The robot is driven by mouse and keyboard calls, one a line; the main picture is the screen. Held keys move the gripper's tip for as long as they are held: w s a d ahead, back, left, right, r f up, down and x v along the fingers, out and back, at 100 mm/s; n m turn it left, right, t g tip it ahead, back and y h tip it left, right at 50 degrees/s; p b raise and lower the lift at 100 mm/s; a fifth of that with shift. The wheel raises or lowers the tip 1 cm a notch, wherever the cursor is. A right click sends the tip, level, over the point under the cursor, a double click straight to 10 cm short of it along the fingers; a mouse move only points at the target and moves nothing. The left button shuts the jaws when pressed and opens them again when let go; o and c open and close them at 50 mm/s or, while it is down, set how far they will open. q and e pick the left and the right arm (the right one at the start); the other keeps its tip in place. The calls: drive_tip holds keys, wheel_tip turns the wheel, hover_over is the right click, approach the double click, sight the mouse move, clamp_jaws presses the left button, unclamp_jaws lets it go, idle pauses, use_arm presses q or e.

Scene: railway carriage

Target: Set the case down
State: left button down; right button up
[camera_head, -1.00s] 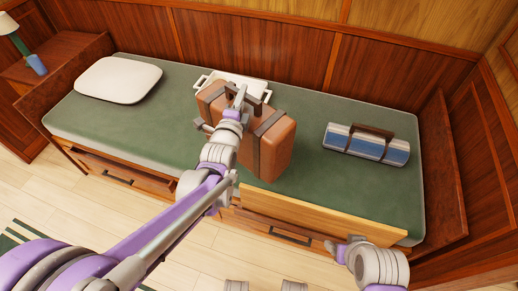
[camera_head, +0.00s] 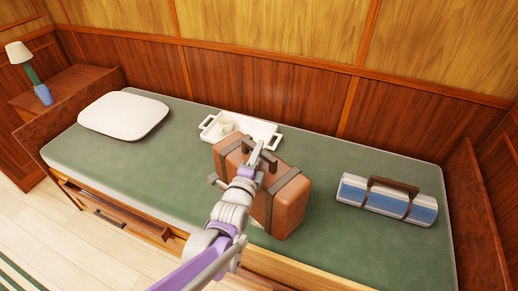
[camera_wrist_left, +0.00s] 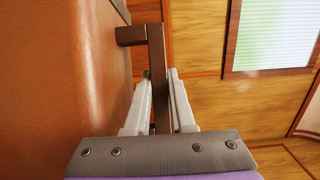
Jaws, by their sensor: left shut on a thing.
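The case (camera_head: 292,205) is brown with dark straps and a dark handle on top. In the head view it stands upright at the middle of the green bunk, and my arm hides part of it. I cannot tell whether its base touches the mattress. My left gripper (camera_head: 257,158) is at the top of the case, shut on its handle. In the left wrist view the handle (camera_wrist_left: 157,60) runs between the fingers of the left gripper (camera_wrist_left: 160,95), with the case's brown side (camera_wrist_left: 60,70) at the left. My right gripper is not in view.
A white tray (camera_head: 262,131) with a cup (camera_head: 226,127) lies just behind the case. A striped blanket roll (camera_head: 385,202) lies to the right, a white pillow (camera_head: 123,115) to the left. The green mattress (camera_head: 180,155) is bare between pillow and case. Wooden panels edge the bunk.

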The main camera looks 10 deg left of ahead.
use_arm(q)
drive_tip(key=shift+f+b, duration=0.6)
drive_tip(key=shift+f, duration=1.2)
drive_tip(key=c, duration=1.2)
unclamp_jaws()
drive_tip(key=shift+f, duration=0.15)
drive_tip(key=o, duration=0.4)
drive_tip(key=shift+o, duration=0.2)
